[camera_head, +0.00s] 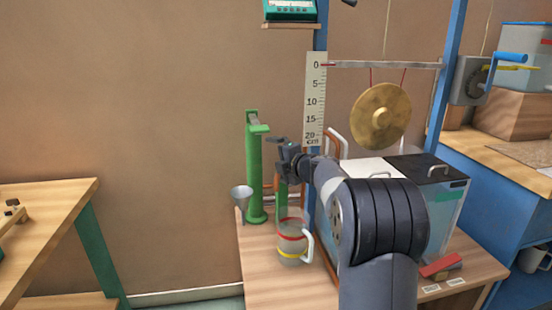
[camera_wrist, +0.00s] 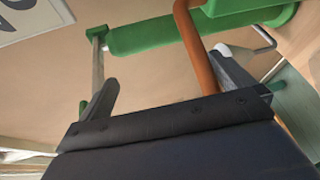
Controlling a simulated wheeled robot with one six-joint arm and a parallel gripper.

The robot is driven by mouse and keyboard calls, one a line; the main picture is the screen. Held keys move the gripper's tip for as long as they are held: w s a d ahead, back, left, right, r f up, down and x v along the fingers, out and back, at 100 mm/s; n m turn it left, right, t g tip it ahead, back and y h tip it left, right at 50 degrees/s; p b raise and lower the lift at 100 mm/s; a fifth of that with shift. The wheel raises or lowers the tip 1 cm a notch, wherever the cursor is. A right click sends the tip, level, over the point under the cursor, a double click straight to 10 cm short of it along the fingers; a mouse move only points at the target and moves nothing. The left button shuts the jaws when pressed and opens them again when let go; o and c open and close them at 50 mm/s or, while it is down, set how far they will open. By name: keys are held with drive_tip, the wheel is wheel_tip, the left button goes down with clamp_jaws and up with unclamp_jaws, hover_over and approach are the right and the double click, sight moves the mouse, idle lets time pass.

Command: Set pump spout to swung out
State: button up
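The green hand pump (camera_head: 254,175) stands upright at the back left of the small wooden table, with a short green piece (camera_head: 259,129) jutting out near its top. I cannot tell surely which part is the spout. My gripper (camera_head: 284,152) is just right of the pump's upper column, at about the height below its top. In the wrist view my gripper (camera_wrist: 165,70) has its two fingers spread apart. A green cylinder (camera_wrist: 150,36) lies beyond the fingertips, and an orange pipe (camera_wrist: 195,45) runs between them, near the right finger. I see nothing clamped.
A grey funnel (camera_head: 242,194) sits beside the pump, and a clear jug (camera_head: 291,246) with coloured bands stands in front. A ruler board (camera_head: 315,100), brass gong (camera_head: 380,116) and tank (camera_head: 447,200) are to the right. The wall left of the pump is bare.

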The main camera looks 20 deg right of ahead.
drive_tip(key=shift+t, duration=0.4)
wheel_tip(320, 180, up, 6)
drive_tip(key=shift+w+d+f, duration=0.1)
drive_tip(key=shift+g, duration=0.4)
wheel_tip(320, 180, down, 5)
drive_tip(key=shift+r, duration=0.2)
drive_tip(key=shift+s+r, duration=0.25)
drive_tip(key=shift+s, duration=0.15)
drive_tip(key=shift+c, duration=0.3)
drive_tip(key=shift+f+v, duration=0.2)
drive_tip(key=shift+v, duration=1.3)
drive_tip(key=shift+c, duration=0.8)
drive_tip(key=shift+s+d+r, duration=0.1)
drive_tip(key=shift+s+d, duration=0.1)
drive_tip(key=shift+s, duration=0.25)
drive_tip(key=c, duration=0.7)
drive_tip(key=shift+d+f+v, duration=0.1)
drive_tip(key=shift+f+v, duration=0.15)
drive_tip(key=shift+v, duration=1.15)
drive_tip(key=shift+d+f+v, duration=0.1)
drive_tip(key=shift+f+v, duration=0.1)
drive_tip(key=shift+v, duration=1.2)
drive_tip(key=shift+d+f+v, duration=0.1)
drive_tip(key=shift+f+v, duration=0.15)
drive_tip(key=shift+v, duration=1.15)
drive_tip(key=shift+c, duration=0.2)
